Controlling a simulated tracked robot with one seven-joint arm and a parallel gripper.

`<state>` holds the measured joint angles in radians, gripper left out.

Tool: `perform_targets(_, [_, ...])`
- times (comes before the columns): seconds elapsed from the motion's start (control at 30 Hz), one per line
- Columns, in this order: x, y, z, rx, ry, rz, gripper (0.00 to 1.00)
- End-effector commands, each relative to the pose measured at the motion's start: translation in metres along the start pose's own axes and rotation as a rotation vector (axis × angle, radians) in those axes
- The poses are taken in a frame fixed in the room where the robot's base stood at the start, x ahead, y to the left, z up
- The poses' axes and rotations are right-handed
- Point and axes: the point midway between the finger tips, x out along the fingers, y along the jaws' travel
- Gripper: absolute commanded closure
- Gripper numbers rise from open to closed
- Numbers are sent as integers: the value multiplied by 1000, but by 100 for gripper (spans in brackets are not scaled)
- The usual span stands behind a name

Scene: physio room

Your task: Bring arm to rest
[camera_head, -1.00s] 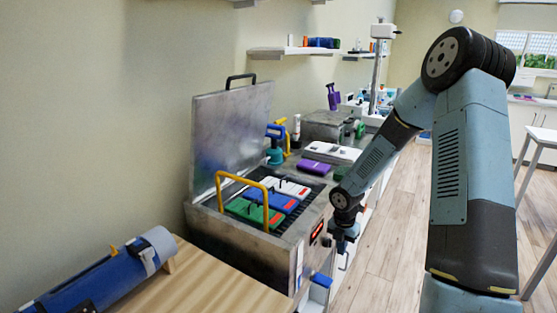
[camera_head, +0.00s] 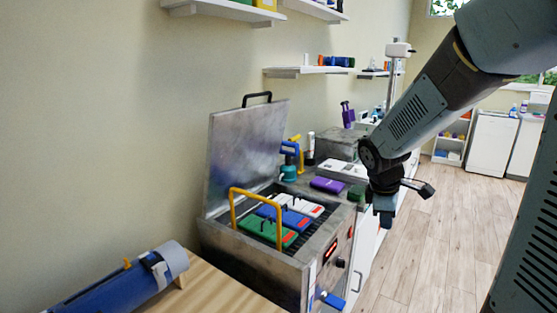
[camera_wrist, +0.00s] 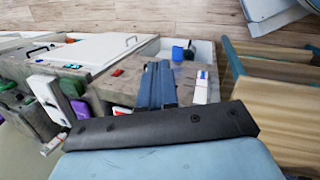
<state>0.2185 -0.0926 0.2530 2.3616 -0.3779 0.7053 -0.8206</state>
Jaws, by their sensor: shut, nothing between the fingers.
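My arm reaches in from the right in the head view, and its gripper (camera_head: 384,214) points down beside the front right of the open metal box. The gripper is shut and empty. In the wrist view its blue fingers (camera_wrist: 157,84) are together, with the box's front side and a drawer beyond them. My gripper is apart from the box, as far as I can tell. The metal box (camera_head: 262,268) stands with its lid (camera_head: 243,150) up, and green, blue and white packs lie inside behind a yellow handle (camera_head: 262,192).
A wooden table (camera_head: 228,292) with a blue roll (camera_head: 118,284) is at the lower left. A purple item (camera_head: 327,185) lies on the counter behind the box. Wall shelves (camera_head: 310,71) hang above. The wooden floor (camera_head: 430,240) at right is clear.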

Motion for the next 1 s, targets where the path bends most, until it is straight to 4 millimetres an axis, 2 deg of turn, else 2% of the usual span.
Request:
perform_targets(0.03, [-14, -5, 4, 63, 10, 17, 100])
perform_targets(0.2, [-52, -24, 18, 296, 53, 44, 100])
perform_targets(0.6, [-124, -81, 47, 821, 229, 35, 100])
perform_targets(0.8, [-148, -110, 59, 1041, 332, -15, 100])
perform_targets(1.0, [-159, -127, 64, 1157, 389, -58, 100])
